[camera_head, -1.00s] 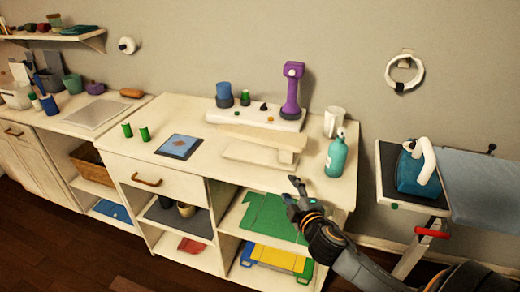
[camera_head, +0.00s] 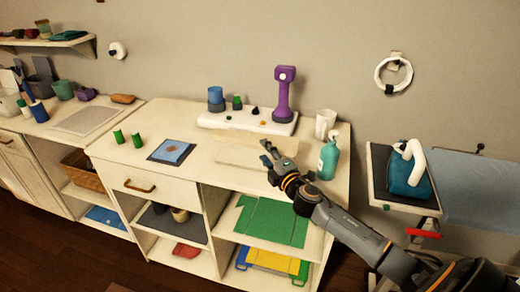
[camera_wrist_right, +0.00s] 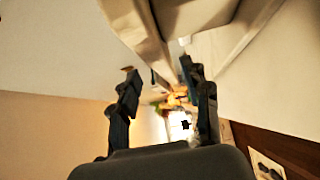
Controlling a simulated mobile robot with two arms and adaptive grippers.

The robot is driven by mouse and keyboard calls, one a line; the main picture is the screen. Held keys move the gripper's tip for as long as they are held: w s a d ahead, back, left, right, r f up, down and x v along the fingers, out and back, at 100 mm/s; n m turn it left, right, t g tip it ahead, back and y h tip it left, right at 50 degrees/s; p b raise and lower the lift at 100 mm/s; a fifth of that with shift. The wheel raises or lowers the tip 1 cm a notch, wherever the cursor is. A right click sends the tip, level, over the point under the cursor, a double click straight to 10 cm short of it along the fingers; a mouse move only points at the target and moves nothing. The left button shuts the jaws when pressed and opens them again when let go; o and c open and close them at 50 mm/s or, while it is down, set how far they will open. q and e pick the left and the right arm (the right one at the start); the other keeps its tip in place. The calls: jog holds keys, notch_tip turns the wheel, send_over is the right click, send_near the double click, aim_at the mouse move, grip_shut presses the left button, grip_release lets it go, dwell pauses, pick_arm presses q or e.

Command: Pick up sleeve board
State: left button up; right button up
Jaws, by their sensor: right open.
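The sleeve board (camera_head: 238,151) is a cream, narrow padded board on a low base. It lies on the white counter top in the middle of the head view. My right gripper (camera_head: 268,154) is open at the board's right end, and its arm hides part of that end. In the right wrist view the gripper (camera_wrist_right: 158,72) has its two fingers spread apart. A pale beam-like shape (camera_wrist_right: 140,25), apparently the board, is just beyond the fingertips. I cannot tell if they touch. My left gripper is not in view.
A teal spray bottle (camera_head: 328,158) and a white cup (camera_head: 325,123) stand right of the gripper. Behind the board is a white tray (camera_head: 215,120) with a purple device (camera_head: 283,95).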

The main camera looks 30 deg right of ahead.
jog(key=w, duration=0.2)
jog(key=w+d, duration=0.1)
jog(key=w, duration=0.2)
jog(key=shift+d, duration=0.1)
jog(key=shift+w+f, duration=0.15)
jog(key=shift+w, duration=0.3)
grip_shut()
